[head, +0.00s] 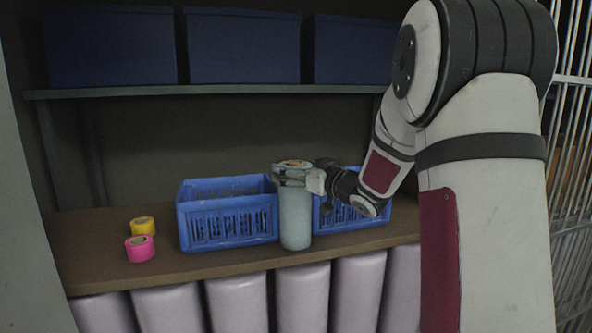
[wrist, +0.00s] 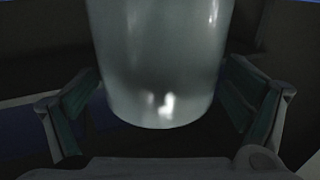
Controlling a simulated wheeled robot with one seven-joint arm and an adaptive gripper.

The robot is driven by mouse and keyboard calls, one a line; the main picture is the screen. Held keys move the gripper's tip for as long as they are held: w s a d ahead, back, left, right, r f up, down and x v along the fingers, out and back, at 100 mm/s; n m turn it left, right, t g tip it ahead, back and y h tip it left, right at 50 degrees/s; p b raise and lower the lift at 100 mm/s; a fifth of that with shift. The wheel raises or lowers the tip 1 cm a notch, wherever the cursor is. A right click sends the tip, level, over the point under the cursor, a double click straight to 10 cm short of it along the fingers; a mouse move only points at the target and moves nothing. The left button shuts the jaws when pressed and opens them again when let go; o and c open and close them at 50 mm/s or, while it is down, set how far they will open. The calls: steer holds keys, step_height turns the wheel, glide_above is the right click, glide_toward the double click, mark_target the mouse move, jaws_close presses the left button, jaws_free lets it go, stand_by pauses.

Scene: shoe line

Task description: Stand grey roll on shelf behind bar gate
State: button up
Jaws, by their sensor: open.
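The grey roll (head: 295,218) is a tall, smooth cylinder standing upright at the front of the wooden shelf (head: 165,270). A small orange-brown patch shows on its top. My gripper (head: 292,176) reaches in from the right at the roll's upper end. In the wrist view the roll (wrist: 160,60) fills the upper middle, between the spread fingers of my gripper (wrist: 160,100), with dark gaps on both sides. The fingers are open around it. The bar gate (head: 572,190) is a row of pale upright bars at the right edge; what lies behind it is mostly hidden.
Blue crates stand behind the roll, one to its left (head: 228,215) and one to its right (head: 352,215), partly hidden by my arm. A yellow roll (head: 143,227) and a pink roll (head: 140,249) sit at left. Dark blue bins (head: 243,47) fill the upper shelf.

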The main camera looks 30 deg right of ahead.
steer(key=s+d, duration=0.1)
steer(key=s, duration=1.1)
steer(key=s+a+f+g, duration=0.2)
steer(key=s+a+g, duration=0.2)
steer(key=s+a, duration=0.3)
steer(key=s+a+f+m+g+h, duration=0.1)
steer(key=s+a+g, duration=0.3)
steer(key=s+a, duration=0.4)
steer(key=s+a+f+g+h, duration=0.1)
steer(key=s+a+f+g, duration=0.2)
steer(key=s+a, duration=0.5)
steer(key=shift+s+f+g, duration=0.15)
steer(key=shift+s+g, duration=0.45)
steer(key=shift+s, duration=0.15)
